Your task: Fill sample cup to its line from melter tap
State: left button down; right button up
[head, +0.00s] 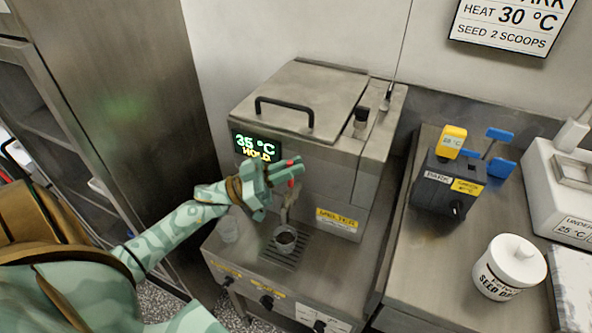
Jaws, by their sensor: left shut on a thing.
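The melter (322,149) is a steel machine with a lid handle, and its display reads 35 °C HOLD. Its tap (285,213) comes out of the front above a drip grate. A small cup (286,240), seemingly the sample cup, stands upright on the grate below the tap. Its inside looks dark; its fill level and line are too small to tell. My left gripper (287,174) is at the tap, above the cup, shut on what looks like the red tap handle, mostly hidden by the fingers. My right gripper is not in view.
A pale, see-through container (229,229) stands left of the grate. On the right counter are a dark box (446,184) with blue and yellow parts, a white lidded seed jar (508,267) and a white appliance (563,190). A tall steel cabinet (125,90) stands left.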

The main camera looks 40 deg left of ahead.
pick_arm(q)
jog(key=c, duration=1.5)
grip_release()
jog(key=shift+a, duration=0.1)
jog(key=b+v, duration=0.1)
jog(key=v, duration=1.5)
jog(key=shift+s+a+f, duration=0.1)
jog(key=shift+s, duration=0.1)
